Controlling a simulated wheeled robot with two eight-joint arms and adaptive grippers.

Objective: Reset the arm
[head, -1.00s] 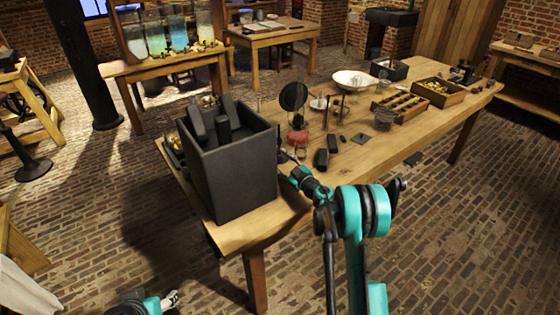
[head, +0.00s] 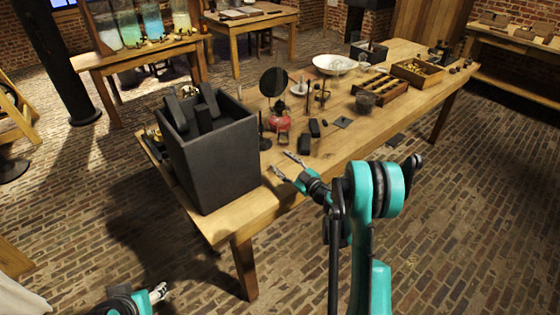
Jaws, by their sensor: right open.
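My right arm comes up from the bottom right of the head view. Its gripper (head: 284,165) is open and empty, with its fingers spread at the front edge of the wooden table (head: 320,173), to the right of the dark box. My left gripper (head: 158,292) shows at the bottom left, low over the brick floor and away from the table. Its fingers are small in the picture, and I cannot tell whether they are open or shut.
A tall dark box (head: 212,165) holding dark blocks stands at the table's near left end. Behind my right gripper are small black blocks (head: 304,143), a round black disc on a stand (head: 273,82), a red-based item (head: 280,123), a white bowl (head: 333,64) and wooden trays (head: 382,90).

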